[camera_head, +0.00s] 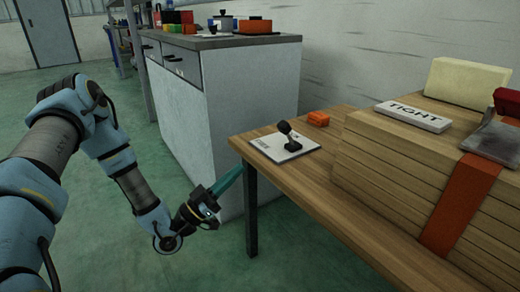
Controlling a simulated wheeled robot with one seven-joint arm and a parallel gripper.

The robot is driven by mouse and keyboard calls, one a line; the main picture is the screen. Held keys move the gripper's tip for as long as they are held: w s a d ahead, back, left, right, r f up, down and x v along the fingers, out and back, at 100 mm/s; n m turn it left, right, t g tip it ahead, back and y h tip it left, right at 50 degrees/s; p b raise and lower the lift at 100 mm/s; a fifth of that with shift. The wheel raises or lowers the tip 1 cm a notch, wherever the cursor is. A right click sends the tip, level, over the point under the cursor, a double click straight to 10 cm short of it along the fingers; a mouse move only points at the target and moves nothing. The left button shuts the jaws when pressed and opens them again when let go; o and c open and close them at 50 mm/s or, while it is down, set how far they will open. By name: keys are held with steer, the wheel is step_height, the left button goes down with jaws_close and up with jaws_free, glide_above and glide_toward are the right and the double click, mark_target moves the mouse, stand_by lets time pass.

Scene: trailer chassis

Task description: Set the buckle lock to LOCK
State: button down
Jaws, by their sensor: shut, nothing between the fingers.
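A black lever (287,134) with a round knob stands on a white plate (272,148) at the near left part of the wooden table. The lever leans toward the left of the picture. Small dark marks on the plate are too small to read. At the right edge, a metal buckle (492,138) with a red handle (507,101) sits on an orange strap (446,210). I cannot tell from any readable label which part is the buckle lock. My gripper (238,173) has teal fingers, is shut and empty, and is left of the table, apart from the lever.
The wooden table (373,233) carries stacked boards (392,170), a white "TIGHT" sign (412,116), a pale block (467,80) and a small orange block (318,118). A grey cabinet (237,100) stands behind. The green floor (190,262) left of the table is clear.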

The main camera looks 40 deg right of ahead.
glide_toward(282, 124)
steer(key=x, duration=0.3)
steer(key=f+x, duration=0.1)
steer(key=x, duration=0.1)
steer(key=shift+w+d, duration=0.1)
steer(key=shift+d, duration=0.45)
steer(key=shift+r+p, duration=0.2)
steer(key=shift+p, duration=0.2)
